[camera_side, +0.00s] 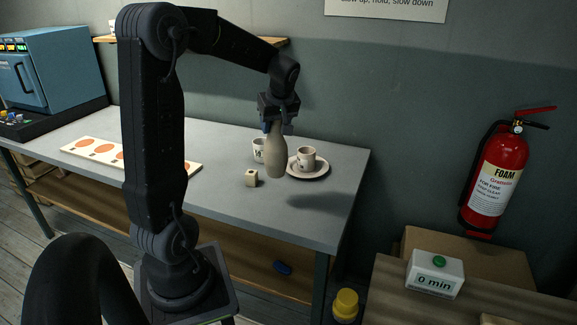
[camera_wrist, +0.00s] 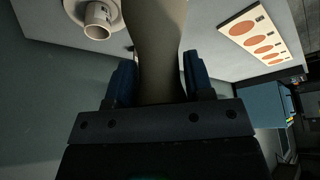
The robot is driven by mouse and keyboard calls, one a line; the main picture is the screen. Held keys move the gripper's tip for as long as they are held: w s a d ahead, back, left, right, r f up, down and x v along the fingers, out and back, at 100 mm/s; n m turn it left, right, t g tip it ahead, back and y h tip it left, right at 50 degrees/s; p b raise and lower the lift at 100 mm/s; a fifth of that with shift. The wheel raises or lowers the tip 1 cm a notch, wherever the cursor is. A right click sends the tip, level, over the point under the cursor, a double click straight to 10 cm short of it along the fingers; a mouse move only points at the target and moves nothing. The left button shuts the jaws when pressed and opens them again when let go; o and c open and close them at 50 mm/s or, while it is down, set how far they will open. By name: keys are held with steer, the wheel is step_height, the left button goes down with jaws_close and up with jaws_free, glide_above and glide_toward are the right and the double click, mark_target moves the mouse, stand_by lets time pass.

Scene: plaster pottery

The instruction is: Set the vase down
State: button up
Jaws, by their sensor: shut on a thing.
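The vase (camera_side: 277,157) is a grey-beige bottle shape with a narrow neck, upright in the side view over the grey table. My gripper (camera_side: 276,124) comes from above and is shut on its neck. In the wrist view, the vase (camera_wrist: 160,45) runs between the two blue fingers of my gripper (camera_wrist: 158,82). The vase's base appears at or just above the tabletop; I cannot tell whether it touches. The wrist view does not show the base.
A cup (camera_side: 306,160) stands on a saucer (camera_side: 321,174) just right of the vase. Another cup (camera_side: 259,151) is behind left, and a small cube (camera_side: 252,178) is front left. A board with orange discs (camera_side: 82,147) lies further left. The table (camera_side: 270,215) is clear in front.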

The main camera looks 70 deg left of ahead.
mark_target(276, 157)
steer(key=s+a+n, duration=0.1)
steer(key=s+a, duration=0.3)
steer(key=s, duration=0.6)
steer(key=shift+g, duration=0.3)
steer(key=w+d+f, duration=0.1)
steer(key=w+f, duration=0.1)
steer(key=w, duration=0.1)
steer(key=w+d+f, duration=0.1)
steer(key=w+f, duration=0.1)
steer(key=w, duration=0.2)
steer(key=w+d+f, duration=0.1)
steer(key=w+f, duration=0.1)
steer(key=w, duration=0.1)
steer(key=shift+w+d+f, duration=0.15)
steer(key=shift+d+f, duration=0.05)
steer(key=shift+f, duration=2.25)
steer(key=o, duration=0.9)
